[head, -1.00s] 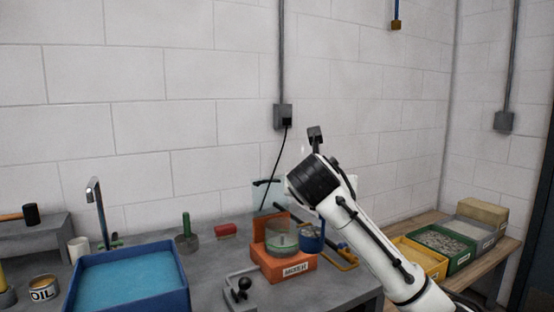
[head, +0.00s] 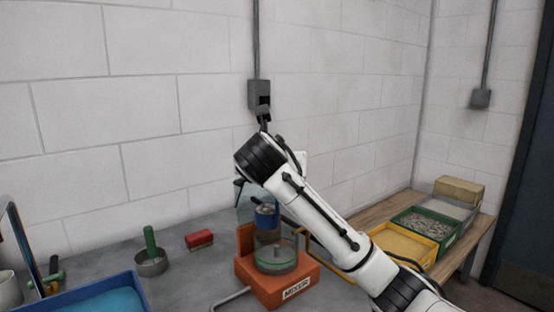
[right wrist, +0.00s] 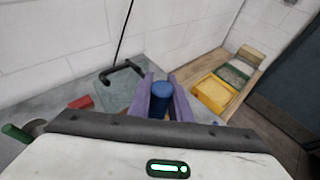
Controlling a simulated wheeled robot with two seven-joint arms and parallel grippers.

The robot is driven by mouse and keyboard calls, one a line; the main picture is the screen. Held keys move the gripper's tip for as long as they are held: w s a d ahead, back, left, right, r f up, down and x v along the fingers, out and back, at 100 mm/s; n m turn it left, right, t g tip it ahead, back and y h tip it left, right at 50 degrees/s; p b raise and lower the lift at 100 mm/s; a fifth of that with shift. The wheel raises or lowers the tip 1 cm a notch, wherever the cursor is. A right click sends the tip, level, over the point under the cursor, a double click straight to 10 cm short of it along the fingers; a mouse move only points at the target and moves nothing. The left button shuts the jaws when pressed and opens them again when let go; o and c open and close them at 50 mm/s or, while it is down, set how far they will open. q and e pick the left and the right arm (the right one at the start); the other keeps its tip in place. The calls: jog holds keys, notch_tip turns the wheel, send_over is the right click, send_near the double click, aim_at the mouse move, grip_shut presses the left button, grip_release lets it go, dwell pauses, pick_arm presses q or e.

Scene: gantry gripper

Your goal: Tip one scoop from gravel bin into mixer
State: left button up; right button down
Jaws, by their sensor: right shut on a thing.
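The orange mixer (head: 297,273), labelled MIXER, stands on the grey bench with a round clear-sided bowl (head: 276,262) on top. My right arm comes in from the right, its wrist above and behind the mixer. My right gripper (right wrist: 161,84) is shut on the blue handle of the scoop (right wrist: 160,103). In the head view the blue scoop (head: 267,216) is just above the far side of the bowl; its tilt and contents are not clear. The green gravel bin (head: 445,241), with grey gravel in it, stands on the wooden table at right. My left gripper is not in view.
A yellow sand bin (head: 409,260) and a grey bin (head: 461,212) flank the gravel bin. A red block (head: 199,239), a pot with a green handle (head: 151,262) and a blue basin (head: 65,303) are left of the mixer. The bench is clear between the red block and mixer.

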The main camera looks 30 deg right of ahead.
jog(key=shift+f, duration=0.6)
jog(key=d+y, duration=0.1)
jog(key=d+f+m+y, duration=0.1)
jog(key=d, duration=0.1)
jog(key=d+f+m+g+y, duration=0.1)
jog(key=y, duration=0.1)
jog(key=shift+w+d+f, duration=0.15)
jog(key=shift+w+f, duration=0.05)
jog(key=shift+w, duration=0.1)
jog(key=shift+d+f+m+g+y, duration=0.15)
jog(key=shift+d+f+m+y, duration=0.2)
jog(key=shift+d+y, duration=0.25)
jog(key=shift+d+f+m+g+y, duration=0.15)
jog(key=shift+d+f+m+y, duration=0.1)
jog(key=shift+d+f+y, duration=0.25)
jog(key=shift+d+f+m+y, duration=0.5)
jog(key=shift+d+f+y, duration=0.45)
jog(key=shift+f+y, duration=0.25)
